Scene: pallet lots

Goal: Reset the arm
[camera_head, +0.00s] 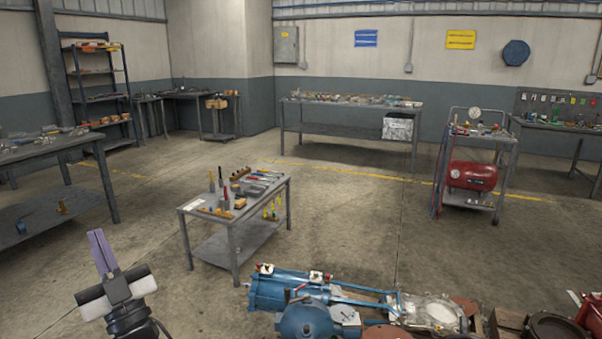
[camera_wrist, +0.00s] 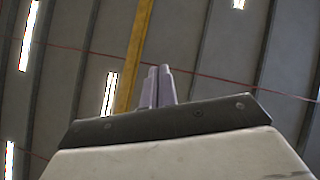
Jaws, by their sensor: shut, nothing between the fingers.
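My gripper (camera_head: 102,252) shows at the lower left of the head view, with its pale purple fingers together and pointing up. Nothing is between the fingers. It is held up in front of the bare floor, apart from the tables. In the wrist view my gripper (camera_wrist: 160,72) points up toward the ceiling, its two fingers side by side and closed.
A small tool table (camera_head: 240,216) stands right of my gripper. Blue machinery (camera_head: 305,318) lies at the bottom middle. A workbench (camera_head: 85,150) is at the left, and a cart with a red tank (camera_head: 472,176) at the right. Open concrete floor (camera_head: 350,220) lies between.

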